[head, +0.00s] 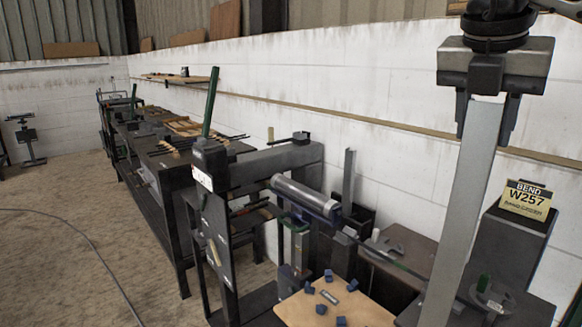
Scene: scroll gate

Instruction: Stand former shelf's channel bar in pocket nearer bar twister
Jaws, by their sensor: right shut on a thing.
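My right gripper (487,112) is at the upper right, pointing down, with its fingers shut on the top end of a long pale grey metal bar (465,205). The bar hangs close to upright, leaning so its lower part runs down and left out of the bottom edge. Its lower end is out of view. A dark open-topped holder (361,218) stands near the white wall, with a thin grey upright piece (348,180) at it. I cannot make out its separate pockets or which machine is the bar twister. My left gripper is not in view.
A machine with a thick grey roller (300,194) stands left of the holder. A wooden board (335,305) with small blue blocks lies in front. A dark box with a yellow "BEND W257" sign (526,199) stands right of the bar. The left floor is mostly clear, with a cable.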

